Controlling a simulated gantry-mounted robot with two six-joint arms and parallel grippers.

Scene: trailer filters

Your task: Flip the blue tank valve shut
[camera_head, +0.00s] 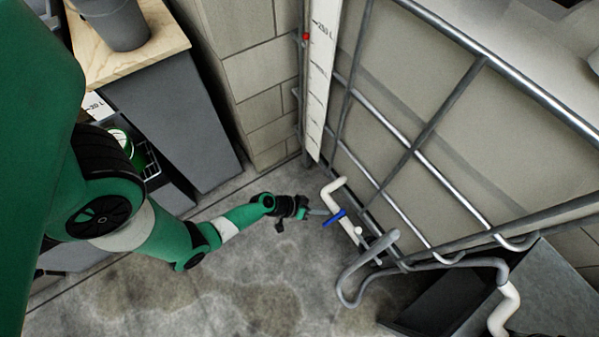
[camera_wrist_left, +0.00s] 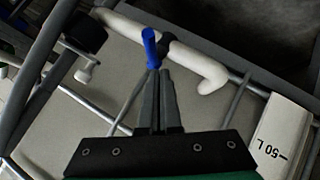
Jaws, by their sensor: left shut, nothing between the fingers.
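The blue tank valve handle (camera_head: 334,218) sits on a white pipe (camera_head: 345,200) low at the front of the caged tank. In the left wrist view the blue handle (camera_wrist_left: 150,46) stands out from the white pipe (camera_wrist_left: 190,60), just past my fingertips. My left gripper (camera_head: 312,212) is shut and empty, its tips right at the handle. In the left wrist view the closed fingertips (camera_wrist_left: 157,75) overlap the handle's lower end; I cannot tell whether they touch it. My right gripper is not in view.
The tank's metal cage bars (camera_head: 425,130) rise on the right. A grey hose (camera_head: 350,270) curves below the valve, beside a dark box (camera_head: 450,300). A level scale (camera_head: 322,70) stands by the block wall (camera_head: 250,75). A cabinet (camera_head: 170,110) is at left. The concrete floor (camera_head: 240,285) is clear.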

